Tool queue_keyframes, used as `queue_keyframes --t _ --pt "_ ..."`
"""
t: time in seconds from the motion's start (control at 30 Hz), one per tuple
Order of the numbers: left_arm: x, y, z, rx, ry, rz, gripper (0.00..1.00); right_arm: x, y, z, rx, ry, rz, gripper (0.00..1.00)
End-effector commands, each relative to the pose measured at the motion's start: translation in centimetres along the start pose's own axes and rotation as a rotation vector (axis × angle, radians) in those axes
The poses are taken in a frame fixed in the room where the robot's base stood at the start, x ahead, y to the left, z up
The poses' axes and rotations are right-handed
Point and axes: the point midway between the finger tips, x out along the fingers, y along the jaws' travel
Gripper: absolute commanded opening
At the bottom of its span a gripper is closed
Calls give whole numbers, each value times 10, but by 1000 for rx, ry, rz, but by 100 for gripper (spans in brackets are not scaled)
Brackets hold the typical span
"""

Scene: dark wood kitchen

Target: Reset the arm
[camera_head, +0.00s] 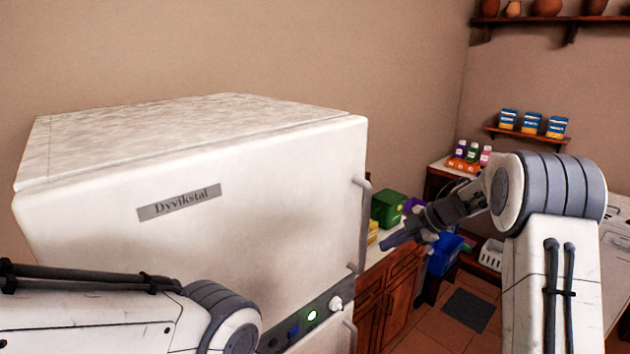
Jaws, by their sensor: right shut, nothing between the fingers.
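My right arm rises from the lower right and bends at a grey elbow toward the left. My right gripper (398,238) is shut and empty, to the right of the fridge's handle and apart from it. My left arm comes in from the lower left, in front of the fridge. Its gripper is out of view below the frame. The white fridge (250,205) labelled Dyvikstal stands in the left half, its upper door shut, with a handle (361,225) along its right edge.
A green box (388,208) stands on the counter behind my right gripper. A blue bin (445,254) and white basket (491,254) are lower. Bottles (472,151) stand at the back. Shelves (527,137) hang on the right wall. The tiled floor (468,309) shows between counter and right arm.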

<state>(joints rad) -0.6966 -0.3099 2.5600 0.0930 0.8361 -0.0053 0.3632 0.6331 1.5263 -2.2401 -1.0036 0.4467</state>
Motion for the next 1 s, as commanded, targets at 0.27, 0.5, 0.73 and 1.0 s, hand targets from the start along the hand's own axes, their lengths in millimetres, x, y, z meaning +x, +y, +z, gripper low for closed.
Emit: queue_keyframes --t 0.27,0.5,0.73,1.0 --pt "0 0 0 0 0 0 50 -6 54 -38 285 -85 395 0" --pt "0 0 0 0 0 0 50 -24 26 -34 676 -258 575 0" --pt "0 0 0 0 0 0 50 -31 -88 -38 1155 -484 538 0" --pt "0 0 0 0 0 0 50 -30 -216 -80 1555 -646 336 0"
